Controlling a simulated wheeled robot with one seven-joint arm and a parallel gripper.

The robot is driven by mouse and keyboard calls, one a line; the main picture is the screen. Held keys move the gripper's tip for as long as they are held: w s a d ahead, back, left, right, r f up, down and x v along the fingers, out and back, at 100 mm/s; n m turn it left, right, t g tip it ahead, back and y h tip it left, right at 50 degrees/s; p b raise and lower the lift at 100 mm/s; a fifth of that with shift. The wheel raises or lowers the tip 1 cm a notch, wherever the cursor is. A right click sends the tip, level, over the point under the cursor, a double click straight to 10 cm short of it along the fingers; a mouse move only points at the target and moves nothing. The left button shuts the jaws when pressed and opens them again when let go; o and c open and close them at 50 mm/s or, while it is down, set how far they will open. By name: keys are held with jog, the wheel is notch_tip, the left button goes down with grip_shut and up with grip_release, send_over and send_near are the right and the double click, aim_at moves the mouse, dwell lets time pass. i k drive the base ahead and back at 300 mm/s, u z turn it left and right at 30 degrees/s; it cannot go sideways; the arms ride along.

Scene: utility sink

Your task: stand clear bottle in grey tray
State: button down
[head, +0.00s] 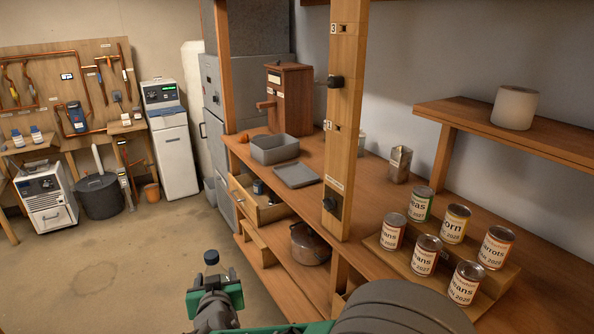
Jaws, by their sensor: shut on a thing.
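My gripper (213,288) is at the lower left of the head view, above the floor and in front of the workbench.
A deeper grey bin (275,147) sits behind the tray. A wooden post (345,110) rises to the tray's right. Below, an open drawer (268,208) juts out and a pot (309,244) stands on the shelf. Several labelled cans (425,254) stand at the right.

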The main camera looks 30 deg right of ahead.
aim_at(293, 173)
jog(key=z, duration=0.05)
jog(key=i, duration=1.65)
jog(key=u, duration=0.05)
